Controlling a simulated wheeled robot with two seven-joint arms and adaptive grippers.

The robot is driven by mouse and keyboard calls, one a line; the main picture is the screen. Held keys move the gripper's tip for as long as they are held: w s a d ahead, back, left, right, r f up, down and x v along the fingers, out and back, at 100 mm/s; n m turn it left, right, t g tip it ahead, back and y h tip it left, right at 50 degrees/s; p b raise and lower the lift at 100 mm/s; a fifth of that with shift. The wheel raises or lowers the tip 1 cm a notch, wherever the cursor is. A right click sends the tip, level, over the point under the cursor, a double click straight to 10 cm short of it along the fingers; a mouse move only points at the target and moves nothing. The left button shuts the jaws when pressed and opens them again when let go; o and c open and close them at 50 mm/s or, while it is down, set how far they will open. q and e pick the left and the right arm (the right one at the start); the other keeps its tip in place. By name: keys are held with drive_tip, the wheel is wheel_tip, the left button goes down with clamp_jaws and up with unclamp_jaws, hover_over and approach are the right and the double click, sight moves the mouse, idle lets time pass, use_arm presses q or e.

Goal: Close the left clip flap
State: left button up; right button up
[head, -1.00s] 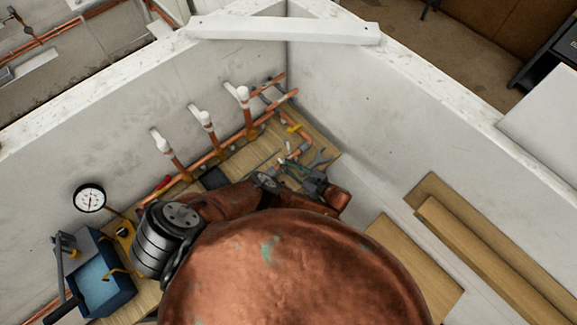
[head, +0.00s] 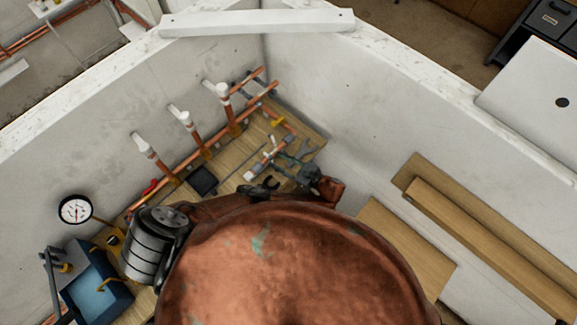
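My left gripper (head: 291,163) is small and partly hidden over the right end of the wooden board. Its grey body shows beside a copper-coloured part of mine. I cannot tell whether its fingers are open or touching anything. A short copper pipe piece with pale ends (head: 262,161) lies on the board just left of it. A long copper pipe (head: 205,153) runs along the wall, with three white-topped upright copper stubs (head: 185,119) beside it. I cannot make out the left clip or its flap at this size. My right gripper is not in view.
A pressure gauge (head: 75,210) and a blue tank (head: 98,282) stand at the lower left. A dark square pad (head: 202,180) lies on the wooden board (head: 231,183). White walls meet at the corner behind. Wooden planks (head: 490,250) lie at the right.

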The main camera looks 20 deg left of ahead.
use_arm(q)
drive_tip(key=shift+v, duration=2.55)
drive_tip(key=shift+s, duration=0.1)
